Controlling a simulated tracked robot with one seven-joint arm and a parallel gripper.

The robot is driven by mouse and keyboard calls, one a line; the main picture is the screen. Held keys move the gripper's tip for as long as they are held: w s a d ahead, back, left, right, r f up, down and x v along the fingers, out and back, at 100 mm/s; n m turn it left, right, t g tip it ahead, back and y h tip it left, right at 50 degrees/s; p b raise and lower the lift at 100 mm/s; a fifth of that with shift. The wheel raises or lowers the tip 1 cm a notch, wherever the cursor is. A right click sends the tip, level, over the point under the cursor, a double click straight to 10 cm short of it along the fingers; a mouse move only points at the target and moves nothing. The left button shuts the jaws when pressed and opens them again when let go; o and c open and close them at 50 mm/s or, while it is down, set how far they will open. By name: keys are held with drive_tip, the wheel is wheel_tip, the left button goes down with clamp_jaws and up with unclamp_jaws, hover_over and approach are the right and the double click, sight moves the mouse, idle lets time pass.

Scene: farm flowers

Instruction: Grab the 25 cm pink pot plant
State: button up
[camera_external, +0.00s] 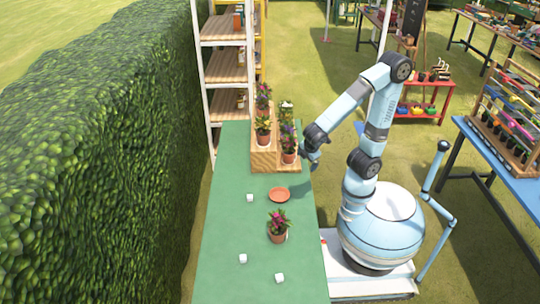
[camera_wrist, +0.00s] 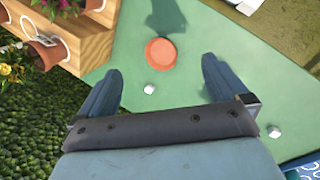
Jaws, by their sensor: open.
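A potted plant with pink flowers (camera_external: 278,225) stands upright on the green table in the external view, in a terracotta pot. Several more potted plants stand on a stepped wooden stand; one with purple-pink flowers (camera_external: 288,142) is at its right front. In the wrist view, pink blooms (camera_wrist: 62,6) show at the top left above a terracotta pot (camera_wrist: 46,52). I cannot tell which plant is 25 cm. My gripper (camera_external: 309,165) is just right of the stand, above the table edge. Its jaws (camera_wrist: 162,70) are open and empty in the wrist view.
A flat orange saucer (camera_external: 279,194) lies on the green table (camera_external: 227,215), also below my jaws in the wrist view (camera_wrist: 161,52). Several small white cubes (camera_external: 243,258) are scattered there. The wooden stand (camera_external: 264,160) is at the back; a hedge (camera_external: 100,150) lines the left.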

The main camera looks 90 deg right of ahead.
drive_tip(key=w+a+f+n+h, duration=0.3)
drive_tip(key=a+f+n+h, duration=0.1)
drive_tip(key=a+f+n, duration=0.15)
drive_tip(key=n+t+y, duration=0.2)
drive_tip(key=n+t, duration=1.4)
drive_tip(key=n, duration=0.4)
approach(278, 232)
drive_tip(key=shift+m, duration=0.25)
drive_tip(key=w, duration=0.1)
drive_tip(key=w+d+r, duration=0.1)
drive_tip(key=w+d, duration=0.1)
drive_tip(key=w, duration=0.1)
drive_tip(key=shift+w+d+r, duration=0.1)
drive_tip(key=shift+r, duration=0.15)
drive_tip(key=shift+x, duration=2.75)
drive_tip(key=shift+r, duration=0.2)
